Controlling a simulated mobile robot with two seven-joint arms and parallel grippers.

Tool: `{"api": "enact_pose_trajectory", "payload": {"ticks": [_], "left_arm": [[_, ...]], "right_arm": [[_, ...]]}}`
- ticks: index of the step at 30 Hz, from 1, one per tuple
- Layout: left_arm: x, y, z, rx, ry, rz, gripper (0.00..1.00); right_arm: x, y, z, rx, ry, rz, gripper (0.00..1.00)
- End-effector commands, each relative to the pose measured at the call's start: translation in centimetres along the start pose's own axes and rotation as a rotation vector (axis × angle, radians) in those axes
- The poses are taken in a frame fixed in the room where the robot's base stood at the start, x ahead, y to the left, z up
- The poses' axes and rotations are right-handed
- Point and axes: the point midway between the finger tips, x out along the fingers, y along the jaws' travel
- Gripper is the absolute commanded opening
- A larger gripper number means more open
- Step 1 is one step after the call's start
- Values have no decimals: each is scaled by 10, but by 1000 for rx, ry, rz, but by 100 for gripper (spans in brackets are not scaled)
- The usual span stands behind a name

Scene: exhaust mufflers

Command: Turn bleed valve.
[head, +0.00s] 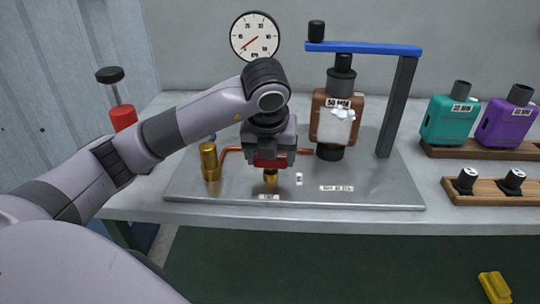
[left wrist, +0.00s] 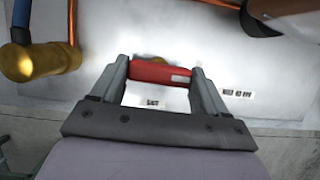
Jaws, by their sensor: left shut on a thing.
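The bleed valve has a red handle (left wrist: 160,72) on a brass body (head: 271,177), mounted on the metal base plate (head: 355,196). My left gripper (head: 270,160) comes down from above and is shut on the red handle. In the left wrist view the two fingers of the left gripper (left wrist: 163,75) press on the two ends of the handle, which lies crosswise between them. The brass valve body is mostly hidden under the gripper in the head view. My right gripper is not in view.
A brass cylinder (head: 209,162) with a copper pipe stands left of the valve. A brown muffler (head: 324,112) sits under a blue lever (head: 365,48) on a dark post. A gauge (head: 254,37) is behind. Teal (head: 448,121) and purple (head: 504,122) mufflers stand at right.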

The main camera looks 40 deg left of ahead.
Motion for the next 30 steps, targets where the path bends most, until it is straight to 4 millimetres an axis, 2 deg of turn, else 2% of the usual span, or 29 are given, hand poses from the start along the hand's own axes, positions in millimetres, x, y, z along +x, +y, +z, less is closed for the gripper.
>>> {"api": "enact_pose_trajectory", "payload": {"ticks": [19, 20, 21, 22, 30], "left_arm": [[-2, 0, 2, -53, -5, 17, 44], [-2, 0, 2, -53, -5, 17, 81], [-2, 0, 2, -52, -5, 17, 94], [-1, 0, 2, -51, -5, 17, 100], [-3, 0, 1, -48, -3, 17, 100]], "right_arm": [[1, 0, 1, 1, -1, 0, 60], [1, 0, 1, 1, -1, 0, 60], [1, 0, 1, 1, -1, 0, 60], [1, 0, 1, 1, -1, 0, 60], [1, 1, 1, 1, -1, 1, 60]]}}
